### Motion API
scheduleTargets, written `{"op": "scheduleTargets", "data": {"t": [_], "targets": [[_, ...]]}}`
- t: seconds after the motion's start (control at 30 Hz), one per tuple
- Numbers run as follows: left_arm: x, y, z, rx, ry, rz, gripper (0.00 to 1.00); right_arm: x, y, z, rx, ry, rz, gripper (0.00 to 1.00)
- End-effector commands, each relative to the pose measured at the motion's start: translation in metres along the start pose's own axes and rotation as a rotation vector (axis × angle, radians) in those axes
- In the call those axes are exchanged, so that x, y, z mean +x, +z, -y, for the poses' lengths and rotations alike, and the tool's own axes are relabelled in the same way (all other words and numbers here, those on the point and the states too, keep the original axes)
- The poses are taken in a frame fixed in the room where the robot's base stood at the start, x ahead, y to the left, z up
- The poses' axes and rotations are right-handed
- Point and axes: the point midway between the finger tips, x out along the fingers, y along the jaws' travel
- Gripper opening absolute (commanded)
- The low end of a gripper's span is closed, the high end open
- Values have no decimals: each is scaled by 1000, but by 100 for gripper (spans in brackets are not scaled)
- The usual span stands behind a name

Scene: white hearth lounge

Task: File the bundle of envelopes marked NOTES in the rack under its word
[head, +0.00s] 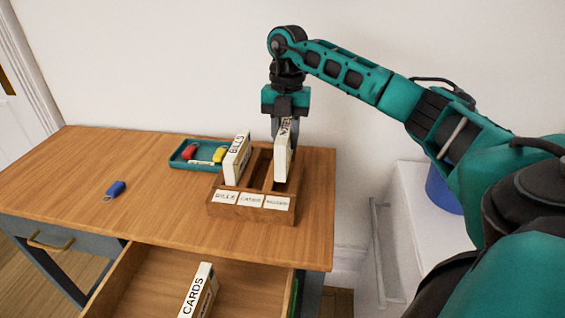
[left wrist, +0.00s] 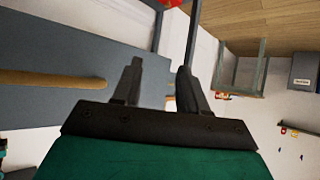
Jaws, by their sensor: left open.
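The envelope bundle (head: 283,155) is white, and its partly covered lettering is hard to read. It stands nearly upright at the right compartment of the wooden rack (head: 228,212), its lower end behind the front wall. My right gripper (head: 285,132) points down from above, shut on the bundle's top. The rack's front labels read BILLS, CARDS and a third word (head: 277,203) too small to read surely. A BILLS bundle (head: 237,160) stands in the left compartment; the middle one looks empty. My left gripper (left wrist: 158,78) is open and empty, seen only in the left wrist view.
A CARDS bundle (head: 200,290) lies in the open drawer (head: 150,275) below the desk top (head: 150,200). A blue key tag (head: 116,188) lies left. The desk's left part is mostly clear.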

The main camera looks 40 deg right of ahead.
Motion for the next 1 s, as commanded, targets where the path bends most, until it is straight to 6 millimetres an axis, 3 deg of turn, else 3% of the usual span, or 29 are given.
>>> {"op": "scheduleTargets", "data": {"t": [0.47,0.83,0.87,1.0], "targets": [[2,0,-4,-2,10,-5,43,54,6,0,-4,0,0,0],[3,-2,-5,-2,13,-8,43,58,7,0,-4,0,1,0],[2,-2,-5,-2,13,-8,43,58,7,0,-4,0,1,33],[3,-3,-5,-1,13,-9,43,58,7,0,-4,0,1,46]]}}
